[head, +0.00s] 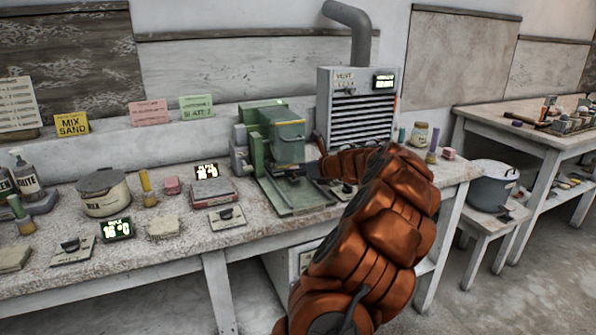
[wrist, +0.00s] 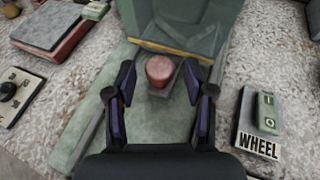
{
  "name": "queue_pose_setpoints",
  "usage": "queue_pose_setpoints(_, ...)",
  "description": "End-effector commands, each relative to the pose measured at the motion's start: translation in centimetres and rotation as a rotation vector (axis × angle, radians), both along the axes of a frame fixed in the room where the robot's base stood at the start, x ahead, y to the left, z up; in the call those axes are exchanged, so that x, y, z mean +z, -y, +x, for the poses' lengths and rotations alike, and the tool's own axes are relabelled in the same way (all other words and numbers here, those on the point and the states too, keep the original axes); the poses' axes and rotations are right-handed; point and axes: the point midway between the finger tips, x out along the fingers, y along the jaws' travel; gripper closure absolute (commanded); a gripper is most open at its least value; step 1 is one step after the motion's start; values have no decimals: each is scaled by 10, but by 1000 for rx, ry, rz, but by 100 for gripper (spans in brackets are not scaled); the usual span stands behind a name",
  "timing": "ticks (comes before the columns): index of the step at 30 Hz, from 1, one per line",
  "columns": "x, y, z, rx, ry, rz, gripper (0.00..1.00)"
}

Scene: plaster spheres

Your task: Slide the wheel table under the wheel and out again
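The green grinding machine (head: 287,142) stands on the long workbench, with its flat base plate (head: 297,200) in front. In the wrist view its green housing (wrist: 185,25) has a yellow strip along the lower edge. A red round knob (wrist: 159,70) stands on a small grey block in front of that strip; I take this to be the wheel table's handle. My gripper (wrist: 160,76) is open, its dark fingertips on either side of the knob with gaps visible. The wheel itself is hidden. In the head view my orange arm covers part of the machine's right side.
A switch box (wrist: 268,113) with a "WHEEL" label (wrist: 258,146) lies right of the base plate. A grey-red box (wrist: 50,28) and a dial plate (wrist: 14,90) lie left. A louvred extractor unit (head: 357,105) stands behind to the right.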

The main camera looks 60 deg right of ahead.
Motion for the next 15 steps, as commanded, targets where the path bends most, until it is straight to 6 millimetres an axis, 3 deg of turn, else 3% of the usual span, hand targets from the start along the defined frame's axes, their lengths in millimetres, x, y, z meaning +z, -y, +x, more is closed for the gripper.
queue_pose_setpoints(1,0,0,0,0,0,0,55)
queue_pose_setpoints(15,0,0,0,0,0,0,100)
